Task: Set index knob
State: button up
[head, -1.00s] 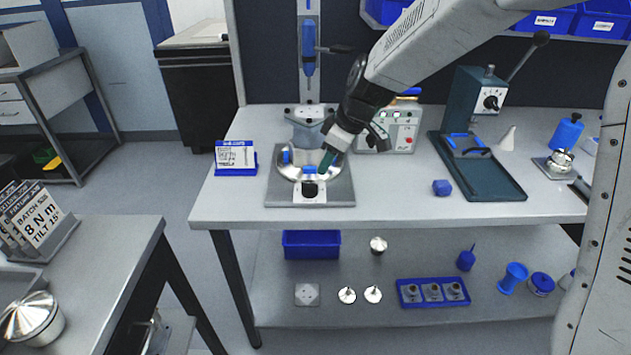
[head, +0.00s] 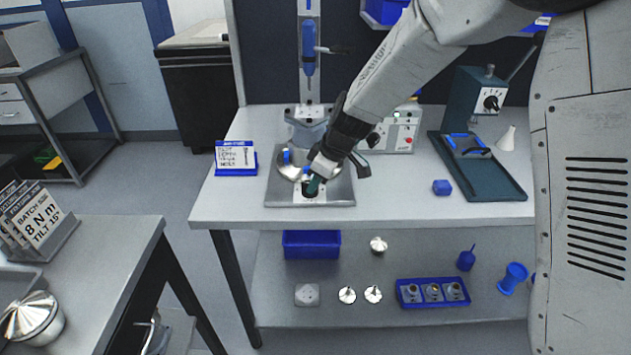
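A small black knob (head: 309,191) sits on a white plate at the front of the grey fixture base (head: 340,196), on the workbench. A silver round dish (head: 286,168) with blue parts lies behind, partly hidden by my gripper. Another black knob on a white dial (head: 491,102) is on the dark green press at the right.
A sign in a blue stand (head: 236,157) stands left of the fixture. The bench front between fixture and block is clear. The lower shelf holds a blue bin (head: 311,244).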

aim_at(306, 186)
grip_shut()
